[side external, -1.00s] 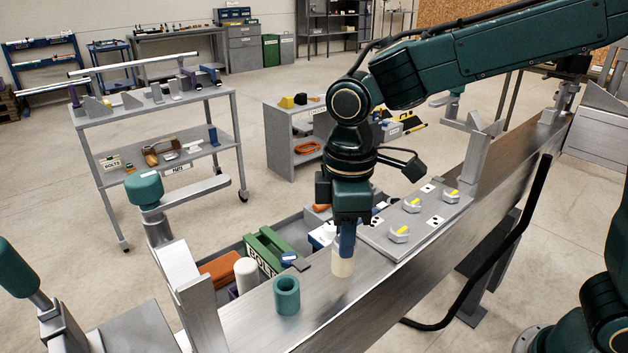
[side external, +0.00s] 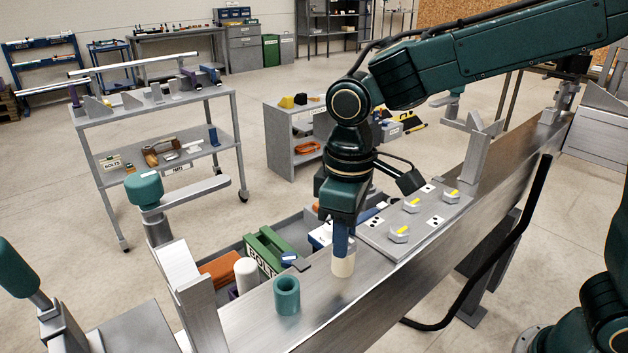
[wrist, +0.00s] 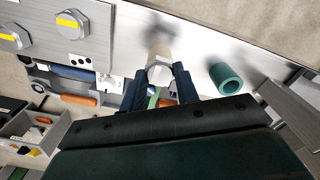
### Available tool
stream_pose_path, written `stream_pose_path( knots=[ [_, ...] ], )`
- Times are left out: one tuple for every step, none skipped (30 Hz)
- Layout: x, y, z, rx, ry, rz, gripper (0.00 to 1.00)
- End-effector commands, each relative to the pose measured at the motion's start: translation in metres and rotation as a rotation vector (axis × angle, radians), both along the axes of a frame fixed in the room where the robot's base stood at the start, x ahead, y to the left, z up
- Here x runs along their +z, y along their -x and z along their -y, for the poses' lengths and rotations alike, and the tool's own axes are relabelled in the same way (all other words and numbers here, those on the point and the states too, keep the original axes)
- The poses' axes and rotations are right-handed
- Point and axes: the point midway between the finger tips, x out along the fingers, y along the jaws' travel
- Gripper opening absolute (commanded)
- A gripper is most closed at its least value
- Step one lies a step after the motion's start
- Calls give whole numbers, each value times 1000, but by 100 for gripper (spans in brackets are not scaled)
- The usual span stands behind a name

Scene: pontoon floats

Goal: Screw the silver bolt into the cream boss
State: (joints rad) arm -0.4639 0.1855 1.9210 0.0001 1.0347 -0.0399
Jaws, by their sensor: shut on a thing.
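The cream boss (side external: 343,265) stands upright on the metal beam in the side view, directly below my gripper (side external: 342,238). In the wrist view the boss (wrist: 159,43) shows just beyond my fingers. The silver bolt (wrist: 158,73) has a hexagonal head and sits between the two dark blue fingers of my gripper (wrist: 160,84), which are shut on it. The bolt lines up with the top of the boss. Its shank is hidden, so I cannot tell how deep it sits. In the side view the fingers hide the bolt.
A hollow teal cylinder (side external: 287,296) stands on the beam left of the boss. A grey plate (side external: 433,229) with several yellow-marked hex bolts lies to the right. Behind the beam, a tray holds a green bin (side external: 268,250) and a white cylinder (side external: 246,273).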

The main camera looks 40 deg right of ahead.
Motion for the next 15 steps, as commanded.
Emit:
stream_pose_path(
  knots=[
    [0,0,0,-17,0,-1,11],
    [0,0,0,-31,0,-1,11],
    [0,0,0,-55,0,-1,11],
    [0,0,0,-74,0,-1,11],
    [0,0,0,-96,0,-1,11],
    [0,0,0,-127,0,-1,11],
    [0,0,0,-151,0,-1,11],
    [0,1,0,-173,0,-1,11],
    [0,1,0,-205,0,-1,11],
    [0,1,0,-228,0,-1,11],
    [0,1,0,-252,1,-2,11],
    [-1,1,0,-283,0,-1,11],
    [-1,1,0,-306,0,-1,11],
    [-1,1,0,-329,1,-2,11],
    [-1,1,0,-360,0,-1,11]
  ],
)
